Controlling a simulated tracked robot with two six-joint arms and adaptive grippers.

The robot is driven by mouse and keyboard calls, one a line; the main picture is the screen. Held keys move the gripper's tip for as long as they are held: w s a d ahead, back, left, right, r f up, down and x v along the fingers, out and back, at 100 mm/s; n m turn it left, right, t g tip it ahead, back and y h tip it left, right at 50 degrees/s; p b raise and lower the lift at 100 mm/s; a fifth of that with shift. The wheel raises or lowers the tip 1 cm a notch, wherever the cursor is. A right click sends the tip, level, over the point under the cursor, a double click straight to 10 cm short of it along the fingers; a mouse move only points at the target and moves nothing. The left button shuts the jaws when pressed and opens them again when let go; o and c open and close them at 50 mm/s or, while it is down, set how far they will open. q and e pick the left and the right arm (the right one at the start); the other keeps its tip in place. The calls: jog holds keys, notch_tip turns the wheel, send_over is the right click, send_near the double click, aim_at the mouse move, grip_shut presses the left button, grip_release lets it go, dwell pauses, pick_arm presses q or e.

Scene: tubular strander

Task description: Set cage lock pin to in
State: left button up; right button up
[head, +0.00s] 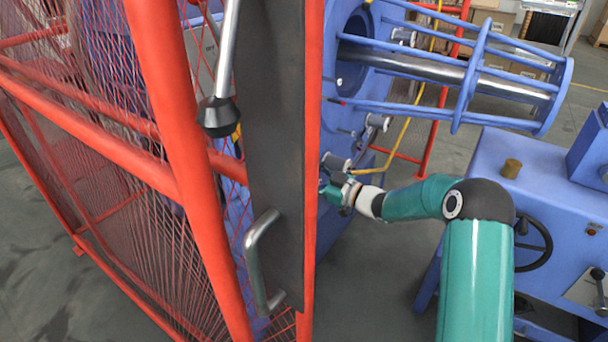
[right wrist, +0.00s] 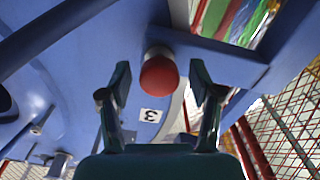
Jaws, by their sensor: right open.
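A round red knob (right wrist: 159,75) on a grey cylindrical stem, which looks like the lock pin, shows in the right wrist view against the blue machine frame. My right gripper (right wrist: 160,82) is open, with one finger on each side of the knob and a visible gap to both. I cannot tell how deep the knob sits between the fingers. In the head view my right arm reaches left to the blue machine (head: 365,75). Its gripper is partly hidden behind the dark guard door edge, and the knob is not visible there. My left gripper is not in view.
The red mesh guard (head: 160,130) and dark door panel (head: 275,130) with a metal handle (head: 255,260) stand at the left. A blue cage with rods (head: 480,75) extends at upper right. A blue cabinet with a handwheel (head: 535,245) stands at right. A "3" label (right wrist: 151,116) is near the knob.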

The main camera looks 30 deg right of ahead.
jog(key=v, duration=1.1)
jog(key=shift+s, duration=0.2)
